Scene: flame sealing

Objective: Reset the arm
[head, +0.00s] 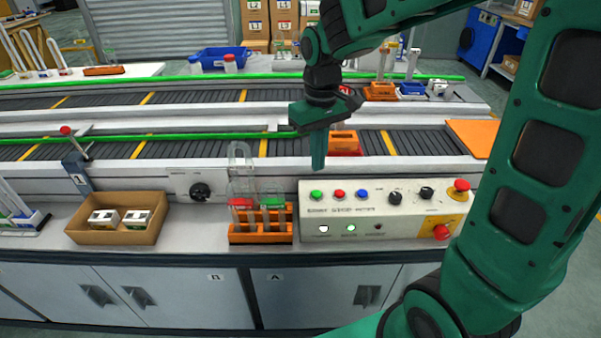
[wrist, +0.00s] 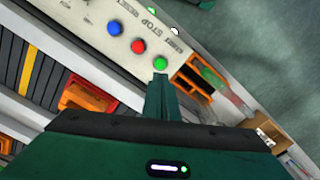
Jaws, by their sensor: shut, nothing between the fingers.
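My green arm reaches in from the right in the head view. My gripper (head: 318,166) points down, shut and empty, in front of the conveyor and above the back edge of the control panel. In the wrist view its fingertips (wrist: 160,78) lie close below the green button (wrist: 160,63) in the picture. Whether they touch it cannot be told. The control panel (head: 400,215) carries green, red and blue buttons, black knobs and red emergency buttons. A green lamp (head: 351,228) is lit on its front.
An orange rack (head: 261,238) with glass tubes stands just left of the panel. A cardboard box (head: 117,231) with small cartons sits farther left. The conveyor (head: 220,147) with green rails runs behind.

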